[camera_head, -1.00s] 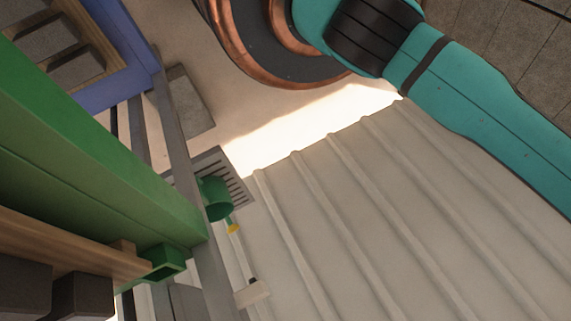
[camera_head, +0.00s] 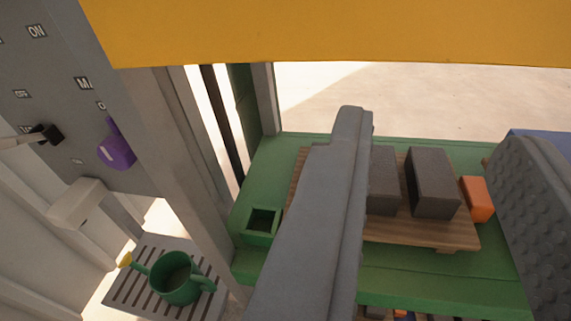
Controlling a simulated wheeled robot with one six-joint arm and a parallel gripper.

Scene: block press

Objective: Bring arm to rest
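My gripper (camera_head: 438,130) shows in the head view as two grey fingers spread wide apart, with a dimpled pad visible on the right one. Nothing is held between them. Beyond the fingers, dark grey blocks (camera_head: 433,182) and a small orange block (camera_head: 477,198) sit on a wooden board (camera_head: 420,232). The left finger hides part of the board. The rest of my arm is not in view.
The board lies on a green table (camera_head: 262,180) with a square green holder (camera_head: 262,221). A yellow beam (camera_head: 330,32) crosses above. A grey control panel (camera_head: 70,95) with a purple knob (camera_head: 117,152) stands left, above a slatted shelf (camera_head: 140,285) holding a green watering can (camera_head: 178,278).

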